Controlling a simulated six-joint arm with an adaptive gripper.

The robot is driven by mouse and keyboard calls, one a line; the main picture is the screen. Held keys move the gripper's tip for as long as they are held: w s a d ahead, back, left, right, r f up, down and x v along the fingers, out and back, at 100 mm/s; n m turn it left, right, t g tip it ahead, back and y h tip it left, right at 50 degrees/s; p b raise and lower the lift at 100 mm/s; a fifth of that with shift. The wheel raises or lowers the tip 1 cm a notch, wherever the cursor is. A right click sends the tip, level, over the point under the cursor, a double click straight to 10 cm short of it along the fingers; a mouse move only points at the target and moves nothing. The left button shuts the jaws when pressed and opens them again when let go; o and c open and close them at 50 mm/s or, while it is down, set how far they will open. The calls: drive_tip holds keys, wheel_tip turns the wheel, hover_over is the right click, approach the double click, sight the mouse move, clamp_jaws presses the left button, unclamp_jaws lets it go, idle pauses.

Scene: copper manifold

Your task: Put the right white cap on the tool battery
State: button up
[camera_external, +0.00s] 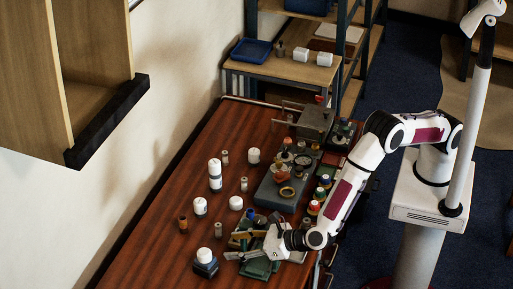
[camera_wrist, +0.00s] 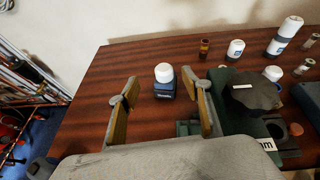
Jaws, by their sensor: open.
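The tool battery (camera_external: 206,269) is a dark block near the table's front left edge; in the wrist view it shows blue and black (camera_wrist: 164,91). A white cap (camera_external: 204,255) rests on top of it, also seen in the wrist view (camera_wrist: 164,72). Another white cap (camera_external: 236,202) lies on the table farther back, and a third white cap-like piece (camera_external: 253,155) stands beyond it. My gripper (camera_external: 234,247) is open and empty, low over the table, right of the battery. In the wrist view, the battery appears between and beyond its spread fingers (camera_wrist: 160,88).
White bottles (camera_external: 215,175) (camera_external: 200,206), an amber vial (camera_external: 183,223) and small metal cylinders (camera_external: 218,229) stand around the wooden table (camera_external: 150,243). Green and grey equipment (camera_external: 278,190) crowds the right side. The table left of the battery is clear.

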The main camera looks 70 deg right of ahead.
drive_tip(key=w+d+r+n+g+y, duration=0.1)
drive_tip(key=w+d+r+n+y, duration=0.1)
drive_tip(key=d+r+n, duration=0.45)
drive_tip(key=w+d+r+n+y, duration=0.1)
drive_tip(key=d+r+n, duration=0.15)
drive_tip(key=r, duration=0.75)
drive_tip(key=w+d+r+n+g+y, duration=0.1)
drive_tip(key=w+d+r+n+y, duration=0.1)
drive_tip(key=d+r+n, duration=0.45)
drive_tip(key=s+d+r+n+g, duration=0.2)
drive_tip(key=s+d+r+n, duration=0.6)
drive_tip(key=d, duration=0.4)
drive_tip(key=s+d+f+n+g+h, duration=0.1)
drive_tip(key=s+d+n, duration=0.4)
drive_tip(key=s+d, duration=0.7)
drive_tip(key=s+d+f+n+g+h, duration=0.2)
drive_tip(key=s+d+f+n+h, duration=0.2)
drive_tip(key=s+d, duration=0.8)
drive_tip(key=s+f+n, duration=0.1)
drive_tip(key=s+n, duration=0.1)
drive_tip(key=s, duration=0.1)
drive_tip(key=shift+s+d+g+h, duration=0.2)
drive_tip(key=shift+s+g+h, duration=0.1)
